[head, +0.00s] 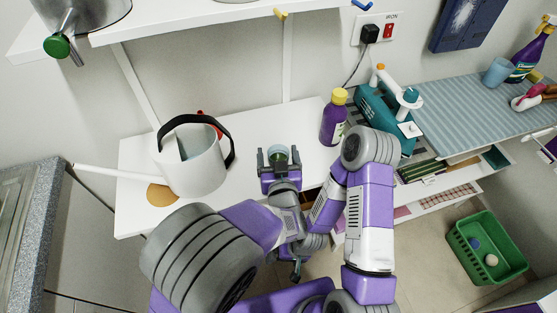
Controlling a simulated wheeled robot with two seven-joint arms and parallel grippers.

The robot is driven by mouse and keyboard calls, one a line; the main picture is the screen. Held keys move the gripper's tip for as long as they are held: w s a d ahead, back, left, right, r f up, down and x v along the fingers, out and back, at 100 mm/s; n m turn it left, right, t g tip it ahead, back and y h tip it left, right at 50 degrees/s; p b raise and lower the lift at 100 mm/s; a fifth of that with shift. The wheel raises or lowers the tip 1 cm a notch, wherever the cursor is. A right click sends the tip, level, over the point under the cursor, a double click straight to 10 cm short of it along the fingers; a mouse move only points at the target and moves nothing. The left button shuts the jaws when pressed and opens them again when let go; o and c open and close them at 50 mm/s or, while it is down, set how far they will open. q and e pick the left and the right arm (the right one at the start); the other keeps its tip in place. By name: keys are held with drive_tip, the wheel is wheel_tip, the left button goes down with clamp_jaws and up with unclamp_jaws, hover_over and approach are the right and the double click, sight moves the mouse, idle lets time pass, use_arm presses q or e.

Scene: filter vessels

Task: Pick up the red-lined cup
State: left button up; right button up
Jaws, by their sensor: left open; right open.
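No cup with a clearly red lining shows in the head view. A white vessel (199,168) with a black band handle stands to the left. A small red part (213,127) shows behind its rim, the rest hidden. My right gripper (296,270) is open and low, below the shelf's front edge in the picture.
A purple bottle (333,120) with a yellow cap and a teal machine (378,113) stand right of the cup. A white rod and a tan disc (161,195) lie by the vessel. A green basket (486,247) is on the floor. The white shelf (250,125) is bare behind the cup.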

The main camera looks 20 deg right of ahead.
use_arm(q)
drive_tip(key=c, duration=1.1)
drive_tip(key=shift+r, duration=0.15)
